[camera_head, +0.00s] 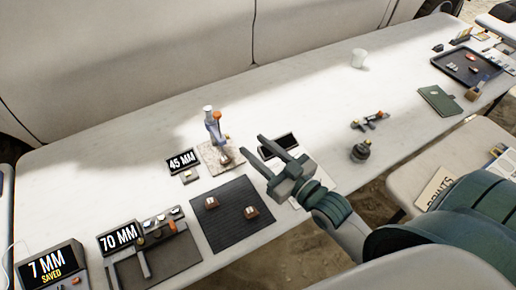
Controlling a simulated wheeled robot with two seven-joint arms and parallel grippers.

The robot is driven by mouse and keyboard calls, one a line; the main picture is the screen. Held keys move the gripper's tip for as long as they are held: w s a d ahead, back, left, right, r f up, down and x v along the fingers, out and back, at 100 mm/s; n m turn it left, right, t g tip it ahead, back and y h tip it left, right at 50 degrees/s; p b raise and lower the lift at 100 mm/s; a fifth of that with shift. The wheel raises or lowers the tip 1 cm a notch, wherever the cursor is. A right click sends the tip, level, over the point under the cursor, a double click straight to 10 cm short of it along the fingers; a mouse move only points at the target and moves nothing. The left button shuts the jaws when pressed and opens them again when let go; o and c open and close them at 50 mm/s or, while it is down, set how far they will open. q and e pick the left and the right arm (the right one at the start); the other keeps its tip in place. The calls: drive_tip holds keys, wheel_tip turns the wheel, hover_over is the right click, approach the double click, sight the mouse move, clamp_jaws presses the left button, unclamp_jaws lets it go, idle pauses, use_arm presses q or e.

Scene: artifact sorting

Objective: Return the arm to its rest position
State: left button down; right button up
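My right gripper (255,147) comes in from the lower right on my green and grey arm. It is over the middle of the table, pointing to the upper left. Its two fingers are apart with nothing visible between them. Part of a dark flat device (279,145) and a pale sheet lie behind and beneath it. A dark mat (233,221) with two small brown artifacts (211,202) (251,212) lies to its left. My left gripper is not in view.
A small microscope-like stand (213,128) and a "45 MM" display (182,162) stand left of the gripper. "70 MM" (119,237) and "7 MM SAVED" (49,266) displays are at lower left. A dark round object (361,151), white cup (358,58) and tray (467,66) are rightward. The table's far middle is clear.

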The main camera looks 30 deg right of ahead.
idle(0.3)
drive_tip(key=s+f+g+h, duration=0.1)
drive_tip(key=s+f+g, duration=0.1)
drive_tip(key=s+f, duration=0.1)
drive_tip(key=s+a+f+g, duration=0.1)
drive_tip(key=s+f+g, duration=0.2)
drive_tip(key=f, duration=0.3)
drive_tip(key=s+f+g+h, duration=0.1)
drive_tip(key=s+f+g, duration=0.1)
drive_tip(key=s+f, duration=0.1)
drive_tip(key=shift+a+f+m+h, duration=0.15)
drive_tip(key=shift+f+m+h, duration=0.15)
drive_tip(key=shift+f, duration=0.5)
drive_tip(key=s+f+g+h, duration=0.1)
drive_tip(key=s+f+g, duration=0.2)
drive_tip(key=s, duration=0.4)
drive_tip(key=s+f+g+h, duration=0.1)
drive_tip(key=s+f+g, duration=0.25)
drive_tip(key=s, duration=0.25)
wheel_tip(320, 180, down, 27)
drive_tip(key=s+g, duration=0.2)
drive_tip(key=s+d+f, duration=0.2)
drive_tip(key=s+f, duration=0.7)
drive_tip(key=s+d+f, duration=0.1)
drive_tip(key=s+f, duration=0.8)
drive_tip(key=shift+d+f+g, duration=0.15)
drive_tip(key=shift+d+g, duration=0.25)
drive_tip(key=shift+g, duration=0.05)
